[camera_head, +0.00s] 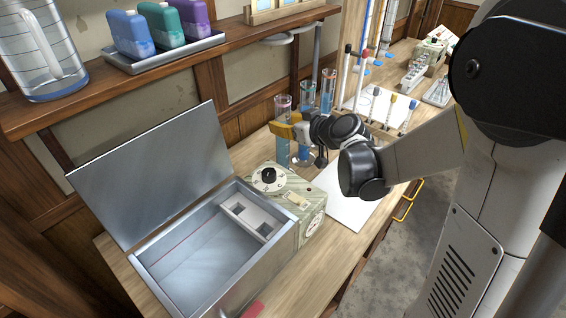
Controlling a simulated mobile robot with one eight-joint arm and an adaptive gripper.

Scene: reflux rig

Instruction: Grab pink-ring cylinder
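A tall clear cylinder (282,103) with a pinkish ring near its top stands on the bench behind the control box. Its lower part (283,153) shows bluish below my gripper. My gripper (287,129), with yellow-orange fingers, is at the cylinder's upper half, reaching in from the right. The fingers overlap the cylinder in this view. Whether they touch it or are closed on it cannot be told, as the gripper body hides part of the contact.
Two more cylinders, one nearer (307,96) and one farther (327,88), stand close behind the gripper. An open metal bath (190,262) with a raised lid (150,180) and a control box (268,180) sit in front. A shelf (110,78) overhangs at left. White paper (345,207) lies right.

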